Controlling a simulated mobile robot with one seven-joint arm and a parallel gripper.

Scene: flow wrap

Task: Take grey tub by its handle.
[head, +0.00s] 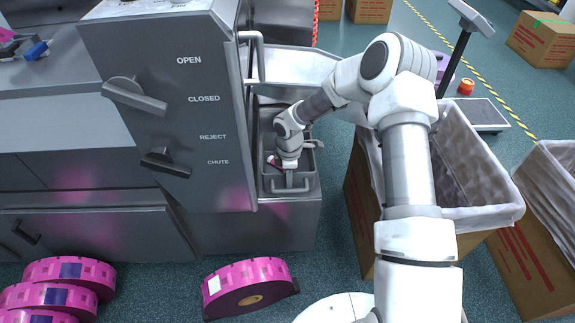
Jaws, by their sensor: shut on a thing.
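The grey tub (268,184) sits in a recess at the right end of the grey machine, below an open chute. Its bar handle (291,190) is on the near side, facing me. My gripper (289,184) points down at the handle and is shut on it. Something pink shows inside the tub, partly hidden by my wrist. The fingertips are small in this view.
The machine's panel (170,95) with levers stands just left of the tub. A lined carton (361,205) stands close on the right, under my arm. A pink film reel (250,284) lies on the floor in front. More reels (60,285) lie at the left.

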